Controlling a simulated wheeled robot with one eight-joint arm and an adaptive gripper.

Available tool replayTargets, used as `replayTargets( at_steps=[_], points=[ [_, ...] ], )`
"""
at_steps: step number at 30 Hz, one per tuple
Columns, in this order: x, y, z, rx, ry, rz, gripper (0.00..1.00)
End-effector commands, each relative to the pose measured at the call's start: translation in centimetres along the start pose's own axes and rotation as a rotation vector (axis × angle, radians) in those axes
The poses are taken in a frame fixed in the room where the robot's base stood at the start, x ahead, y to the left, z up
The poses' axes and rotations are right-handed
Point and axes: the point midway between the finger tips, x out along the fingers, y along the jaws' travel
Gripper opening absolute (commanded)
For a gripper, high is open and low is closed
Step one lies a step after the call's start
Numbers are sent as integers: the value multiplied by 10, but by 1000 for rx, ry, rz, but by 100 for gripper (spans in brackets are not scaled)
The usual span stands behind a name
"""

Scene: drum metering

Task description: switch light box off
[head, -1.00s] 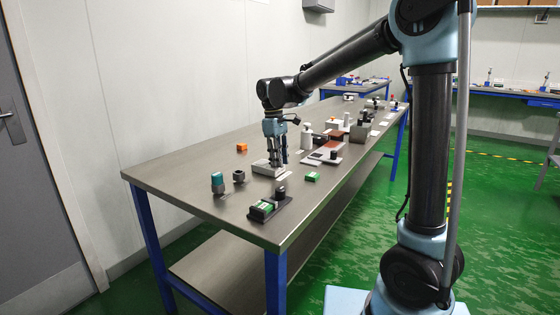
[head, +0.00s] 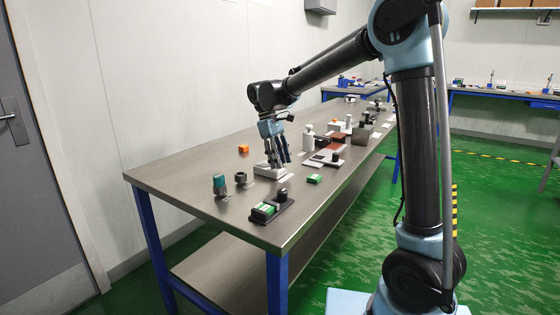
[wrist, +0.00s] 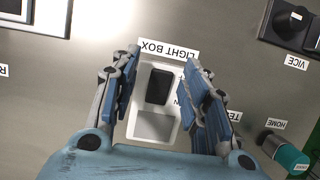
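The light box is a low white box (head: 270,173) on the table in the head view. In the wrist view, the light box (wrist: 154,126) lies between the fingers, with a black switch (wrist: 159,86) on top and a "LIGHT BOX" label (wrist: 168,50) beside it. My gripper (wrist: 160,58) is open, with one finger on each side of the box and nothing held. In the head view, my gripper (head: 277,163) is tilted just above the box and hides part of it. I cannot tell whether it touches the box or which way the switch is set.
A teal-topped cylinder (head: 219,184) and a dark round part (head: 240,177) stand close by. A black-based vice with a green block (head: 264,211) sits near the front edge. An orange block (head: 243,149), a small green block (head: 314,179) and a white bottle (head: 308,141) are around the box.

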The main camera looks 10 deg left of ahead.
Motion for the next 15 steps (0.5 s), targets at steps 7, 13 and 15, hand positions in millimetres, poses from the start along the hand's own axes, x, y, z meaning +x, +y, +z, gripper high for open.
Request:
replayTargets(
  at_steps=[7,13,15],
  points=[
    [-3,-1,0,-2,0,-1,42],
    [-28,-1,0,-2,0,-2,42],
    [-42,0,0,-2,0,-2,42]
  ],
)
